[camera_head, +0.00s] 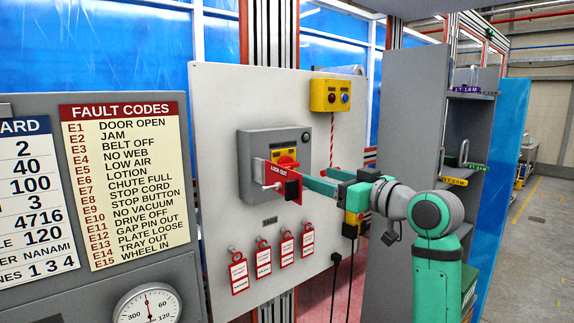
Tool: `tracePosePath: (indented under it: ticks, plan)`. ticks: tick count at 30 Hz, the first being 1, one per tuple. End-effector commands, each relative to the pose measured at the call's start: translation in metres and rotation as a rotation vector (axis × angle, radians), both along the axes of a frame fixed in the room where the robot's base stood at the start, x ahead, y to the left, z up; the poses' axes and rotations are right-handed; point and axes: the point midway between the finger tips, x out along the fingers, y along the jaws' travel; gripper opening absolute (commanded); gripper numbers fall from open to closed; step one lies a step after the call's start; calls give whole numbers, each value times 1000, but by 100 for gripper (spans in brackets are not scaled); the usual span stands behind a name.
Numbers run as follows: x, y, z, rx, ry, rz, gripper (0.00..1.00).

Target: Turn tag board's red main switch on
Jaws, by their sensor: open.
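The tag board (220,100) is a pale upright panel in the middle of the head view. A grey switch box (258,145) is fixed to it. The red main switch (286,161) sits on a yellow plate on the box's front, its lower part covered. A red-and-white piece marked LOCK OUT (279,173), with a dark block at its right end, is in front of the switch's lower part. My gripper (314,178) is open, just right of this piece, with its green fingers pointing left toward it. I cannot tell whether a finger touches it.
Several red-edged tags (263,258) hang below the box. A grey cabinet (413,100) stands right, near my arm. A fault codes sign (125,180) and gauge (148,307) are left.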

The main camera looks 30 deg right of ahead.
Motion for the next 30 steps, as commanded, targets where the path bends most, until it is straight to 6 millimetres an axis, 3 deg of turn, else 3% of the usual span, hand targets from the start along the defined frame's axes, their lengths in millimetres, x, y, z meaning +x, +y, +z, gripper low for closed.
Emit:
tracePosePath:
  ticks: [5,21,30]
  plan:
    - [-1,-2,9,-15,8,0,66]
    - [82,3,8,-13,8,-3,66]
    - [105,10,8,-13,8,5,66]
